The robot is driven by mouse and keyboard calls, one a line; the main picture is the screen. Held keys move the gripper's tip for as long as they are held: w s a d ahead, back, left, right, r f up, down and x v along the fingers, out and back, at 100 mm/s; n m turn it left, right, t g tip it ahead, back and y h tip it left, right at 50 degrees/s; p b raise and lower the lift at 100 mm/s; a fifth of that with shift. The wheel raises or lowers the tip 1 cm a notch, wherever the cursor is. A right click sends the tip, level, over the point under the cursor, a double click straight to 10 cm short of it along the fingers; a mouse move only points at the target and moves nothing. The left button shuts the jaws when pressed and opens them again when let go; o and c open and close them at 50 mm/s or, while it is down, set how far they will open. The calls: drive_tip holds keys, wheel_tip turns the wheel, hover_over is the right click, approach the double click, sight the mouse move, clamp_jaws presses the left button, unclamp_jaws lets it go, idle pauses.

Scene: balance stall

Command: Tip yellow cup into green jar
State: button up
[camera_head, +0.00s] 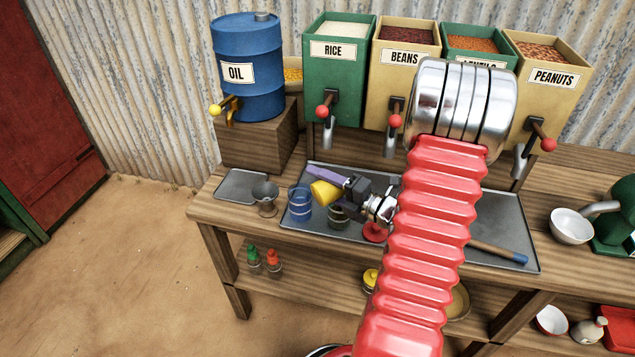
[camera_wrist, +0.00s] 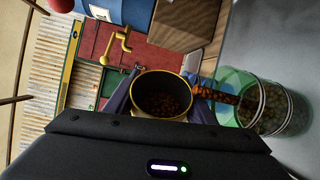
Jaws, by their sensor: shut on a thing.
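The yellow cup (camera_head: 323,194) is tilted above the tray, and my gripper (camera_head: 331,188) is shut on it. In the wrist view the cup (camera_wrist: 155,79) sits between the purple fingers, with brown pieces inside. A stream of brown pieces (camera_wrist: 222,95) runs from its rim into the mouth of the green jar (camera_wrist: 247,118). The jar holds pieces in its lower part. In the head view the green jar (camera_head: 339,214) stands below the cup, partly hidden by my gripper.
A blue jar (camera_head: 299,204) stands close to the left, then a metal cup (camera_head: 265,197). The tray (camera_head: 510,240) also carries a wooden-handled tool (camera_head: 497,252). The oil drum (camera_head: 247,65) and dispensers such as rice (camera_head: 333,80) stand behind.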

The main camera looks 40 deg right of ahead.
drive_tip(key=shift+d+f+m+t, duration=0.25)
drive_tip(key=shift+m+t, duration=0.15)
drive_tip(key=shift+m, duration=0.6)
drive_tip(key=shift+s+d+r+m+t, duration=0.15)
drive_tip(key=shift+d+m+t, duration=0.1)
drive_tip(key=shift+m, duration=0.4)
drive_tip(key=shift+d+r+m+t, duration=0.1)
drive_tip(key=shift+d+m+t, duration=0.15)
drive_tip(key=shift+m, duration=0.35)
drive_tip(key=shift+s+d+r+m+t, duration=0.15)
drive_tip(key=shift+d+m+t, duration=0.1)
drive_tip(key=shift+m, duration=0.4)
drive_tip(key=shift+d+r+m, duration=0.2)
drive_tip(key=shift+d+m, duration=0.15)
drive_tip(key=shift+m, duration=0.35)
drive_tip(key=shift+t, duration=0.25)
drive_tip(key=shift+s, duration=0.2)
